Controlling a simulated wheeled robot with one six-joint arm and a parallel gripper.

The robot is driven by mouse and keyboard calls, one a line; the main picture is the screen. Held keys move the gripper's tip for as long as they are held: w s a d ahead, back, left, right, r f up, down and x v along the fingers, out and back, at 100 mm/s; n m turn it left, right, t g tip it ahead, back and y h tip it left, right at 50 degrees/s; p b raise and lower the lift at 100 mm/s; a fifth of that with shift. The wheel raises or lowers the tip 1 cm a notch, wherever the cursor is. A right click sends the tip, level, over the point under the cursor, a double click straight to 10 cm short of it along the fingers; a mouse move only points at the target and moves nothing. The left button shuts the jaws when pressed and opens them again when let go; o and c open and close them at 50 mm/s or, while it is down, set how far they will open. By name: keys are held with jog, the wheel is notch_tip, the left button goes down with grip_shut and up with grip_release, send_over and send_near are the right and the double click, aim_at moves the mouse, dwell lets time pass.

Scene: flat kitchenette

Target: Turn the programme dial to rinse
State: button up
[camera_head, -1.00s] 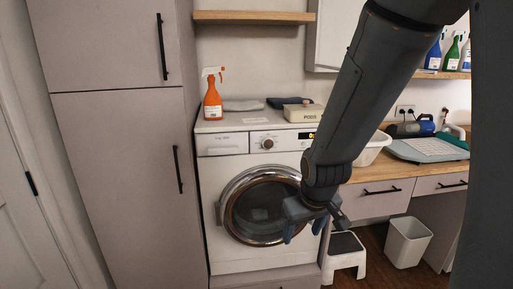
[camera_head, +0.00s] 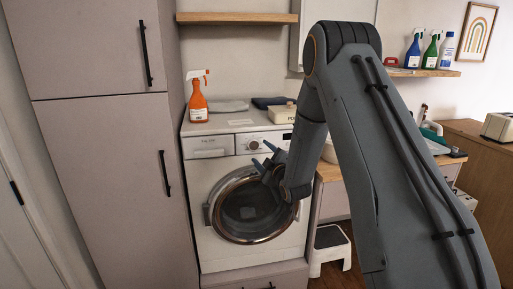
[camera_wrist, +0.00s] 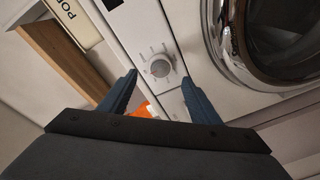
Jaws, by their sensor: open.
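The programme dial (camera_wrist: 160,67) is a round, light knob with marks around it on the white washing machine's front panel. In the wrist view it lies ahead of and between my two fingertips. In the head view the dial (camera_head: 254,145) shows just above and left of my gripper (camera_head: 262,155). My gripper (camera_wrist: 160,83) is open, with two blue-grey fingers apart and nothing between them. I cannot tell that either finger touches the dial. The marks are too small to read. The washing machine (camera_head: 208,170) has its round door (camera_head: 248,238) shut below the panel.
A tall cabinet (camera_head: 110,150) stands to the left. A white step stool (camera_head: 330,246) is at the lower right.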

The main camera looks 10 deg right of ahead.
aim_at(254, 146)
jog(key=shift+w+a+p, duration=0.2)
jog(key=shift+w+p, duration=0.15)
jog(key=shift+w, duration=0.7)
jog(key=shift+w+a+p, duration=0.15)
jog(key=shift+w+p, duration=0.15)
jog(key=shift+w, duration=0.7)
jog(key=shift+w+a+p, duration=0.2)
jog(key=shift+w+p, duration=0.15)
jog(key=shift+w, duration=0.7)
jog(key=c, duration=1)
jog(key=shift+f+m+b, duration=0.1)
jog(key=shift+m+b, duration=0.3)
jog(key=shift+b, duration=0.05)
